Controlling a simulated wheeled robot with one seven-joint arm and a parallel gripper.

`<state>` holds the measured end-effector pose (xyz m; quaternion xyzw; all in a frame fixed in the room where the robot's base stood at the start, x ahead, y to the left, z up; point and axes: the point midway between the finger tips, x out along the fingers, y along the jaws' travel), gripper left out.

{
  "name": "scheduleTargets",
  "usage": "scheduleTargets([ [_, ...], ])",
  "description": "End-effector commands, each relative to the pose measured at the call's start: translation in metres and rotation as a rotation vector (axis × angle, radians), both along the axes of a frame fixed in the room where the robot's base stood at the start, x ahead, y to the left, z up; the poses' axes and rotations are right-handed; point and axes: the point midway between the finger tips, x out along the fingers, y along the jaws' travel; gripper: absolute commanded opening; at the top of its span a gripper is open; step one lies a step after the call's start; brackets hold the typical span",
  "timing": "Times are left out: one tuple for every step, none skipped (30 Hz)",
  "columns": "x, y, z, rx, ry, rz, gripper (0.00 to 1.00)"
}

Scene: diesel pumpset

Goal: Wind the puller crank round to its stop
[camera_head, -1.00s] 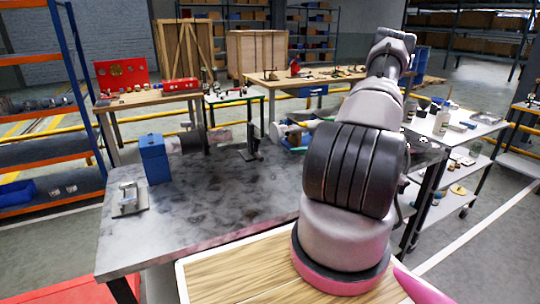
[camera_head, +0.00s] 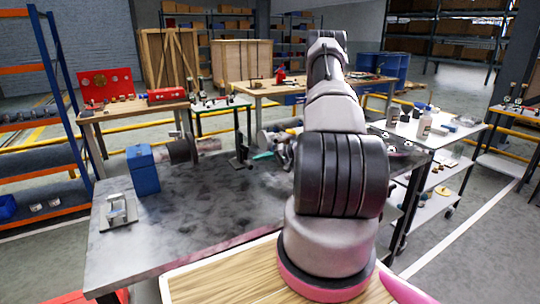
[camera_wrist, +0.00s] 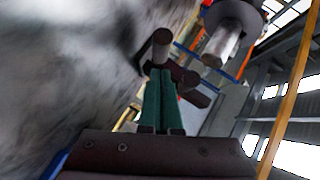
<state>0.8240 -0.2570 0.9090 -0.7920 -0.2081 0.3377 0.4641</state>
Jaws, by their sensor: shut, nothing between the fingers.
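My gripper (camera_wrist: 159,85) shows in the wrist view with its two green fingers together and nothing between them. Their tips are close to a dark brown part with a round bar and short cross arms (camera_wrist: 182,73), which looks like the puller crank. I cannot tell whether they touch it. In the head view the green fingers (camera_head: 263,155) point left, beside a dark upright stand (camera_head: 240,157) on the grey bench. My arm hides part of the gripper there. The crank's angle and its stop cannot be made out.
The disc and shaft also show in the wrist view (camera_wrist: 218,47). A metal bracket (camera_head: 118,211) lies at the bench's left. The bench's front middle is clear.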

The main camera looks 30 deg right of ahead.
Motion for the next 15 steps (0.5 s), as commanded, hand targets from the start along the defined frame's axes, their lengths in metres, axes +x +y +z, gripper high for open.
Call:
scheduleTargets([
  [-0.0002, 0.0056, -0.0027, 0.002, 0.001, 0.001, 0.0],
  [-0.0002, 0.0075, -0.0038, 0.002, 0.001, 0.0, 0.0],
  [-0.0003, 0.0096, -0.005, 0.001, 0.0, 0.0, 0.0],
  [-0.0003, 0.0109, -0.0056, 0.001, -0.001, 0.0, 0.0],
  [-0.0003, 0.0118, -0.0062, 0.001, -0.001, 0.0, 0.0],
  [-0.0004, 0.0127, -0.0068, 0.001, -0.001, 0.0, 0.0],
  [-0.0004, 0.0132, -0.007, 0.001, -0.001, 0.0, 0.0],
  [-0.0004, 0.0135, -0.0071, 0.001, -0.001, 0.0, 0.0],
  [-0.0004, 0.0136, -0.0071, 0.001, -0.001, 0.0, 0.0],
  [-0.0005, 0.0135, -0.0071, 0.001, -0.001, -0.001, 0.0],
  [-0.0005, 0.0135, -0.0072, 0.001, -0.001, -0.001, 0.0],
  [-0.0004, 0.0134, -0.0072, 0.001, -0.001, 0.0, 0.0],
  [-0.0005, 0.0134, -0.0072, 0.001, -0.001, 0.0, 0.0],
  [-0.0005, 0.0133, -0.0071, 0.001, -0.001, 0.0, 0.0],
  [-0.0005, 0.0133, -0.0071, 0.001, -0.001, 0.0, 0.0],
])
